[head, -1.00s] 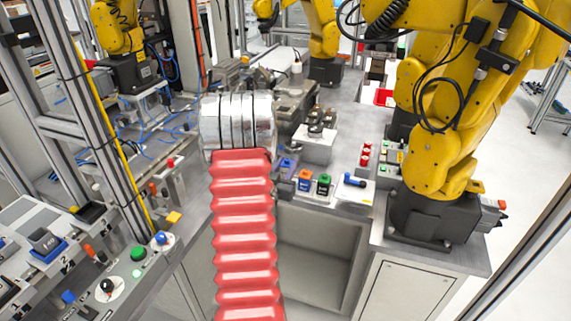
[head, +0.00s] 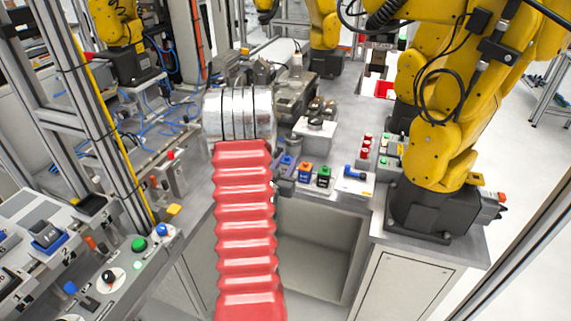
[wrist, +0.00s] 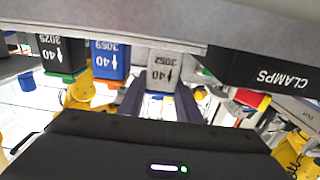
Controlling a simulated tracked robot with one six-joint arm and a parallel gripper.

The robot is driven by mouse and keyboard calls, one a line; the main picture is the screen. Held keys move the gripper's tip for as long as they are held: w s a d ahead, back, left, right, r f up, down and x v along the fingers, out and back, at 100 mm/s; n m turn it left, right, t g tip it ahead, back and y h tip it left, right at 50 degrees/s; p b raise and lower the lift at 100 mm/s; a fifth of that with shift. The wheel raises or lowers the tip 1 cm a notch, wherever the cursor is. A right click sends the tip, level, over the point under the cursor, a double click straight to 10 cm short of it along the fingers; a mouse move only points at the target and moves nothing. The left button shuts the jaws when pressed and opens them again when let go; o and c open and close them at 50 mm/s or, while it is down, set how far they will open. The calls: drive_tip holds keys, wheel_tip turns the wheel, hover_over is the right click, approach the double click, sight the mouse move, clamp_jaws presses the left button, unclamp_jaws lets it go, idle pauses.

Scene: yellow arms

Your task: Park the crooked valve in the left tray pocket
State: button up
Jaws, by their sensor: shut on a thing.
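In the wrist view my gripper (wrist: 160,103) has its two dark fingers on either side of a grey block marked 3052 (wrist: 165,72), shut on it. A blue block marked 3069 (wrist: 109,60) and a block marked 2025 with a green end (wrist: 62,55) stand beside it. In the head view the orange-topped block (head: 305,171) and green-topped block (head: 324,174) stand near the bench's front edge, beside a blue-topped one (head: 287,161). My gripper is mostly hidden there behind my red-sleeved arm. I cannot tell which block is crooked, nor make out the tray pockets.
A white plate with a blue and black part (head: 354,173) lies right of the blocks. A white stand (head: 315,133) is behind them. A yellow robot arm (head: 440,150) stands at the right. An open recess (head: 318,250) is below the bench edge. A black CLAMPS label (wrist: 282,78) is near my gripper.

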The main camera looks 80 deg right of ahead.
drive_tip(key=shift+f, duration=0.4)
idle(0.3)
drive_tip(key=o, duration=1.2)
drive_tip(key=shift+a, duration=0.1)
drive_tip(key=a, duration=0.4)
drive_tip(key=w+a, duration=0.1)
drive_tip(key=a, duration=0.8)
drive_tip(key=shift+w+a, duration=0.15)
drive_tip(key=shift+a, duration=0.15)
